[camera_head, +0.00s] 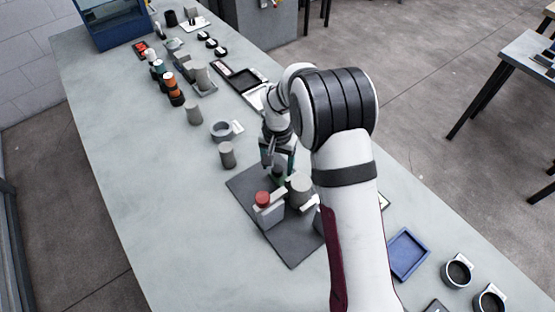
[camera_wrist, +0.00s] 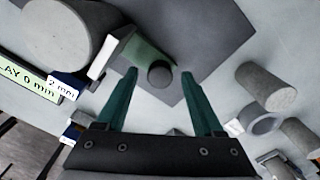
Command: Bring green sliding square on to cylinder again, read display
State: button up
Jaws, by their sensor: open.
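The green sliding square (camera_wrist: 146,55) shows in the wrist view, with a dark round knob (camera_wrist: 160,75) at its near end. My gripper (camera_wrist: 159,73) is open, and its two teal fingertips stand on either side of that knob. I cannot tell whether they touch it. A large grey cylinder (camera_wrist: 52,35) stands at the upper left, beside a white jaw plate (camera_wrist: 113,50); it also shows in the head view (camera_head: 299,186).
The device stands on a dark mat (camera_head: 288,249) with a red-topped block (camera_head: 263,200). Grey cylinders (camera_head: 227,155) and a ring (camera_head: 221,131) stand up-left of it. A blue tray (camera_head: 407,254) lies to the right. The table's left side is clear.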

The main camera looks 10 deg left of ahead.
aim_at(278, 168)
notch_tip(278, 168, up, 16)
jog(key=shift+d+f, duration=0.1)
dwell(0.9)
jog(key=s+d+r+m+y, duration=0.1)
jog(key=s+d+r, duration=0.2)
jog(key=s+d, duration=0.5)
jog(key=s+d+r+m, duration=0.1)
jog(key=s+d+r, duration=0.15)
jog(key=s, duration=0.85)
jog(key=s+d+f+m, duration=0.1)
jog(key=s+d+f, duration=0.1)
jog(key=s, duration=0.8)
jog(key=shift+f+y, duration=0.4)
jog(key=shift+f, duration=0.4)
jog(key=shift+o, duration=0.2)
jog(key=shift+w+d, duration=0.1)
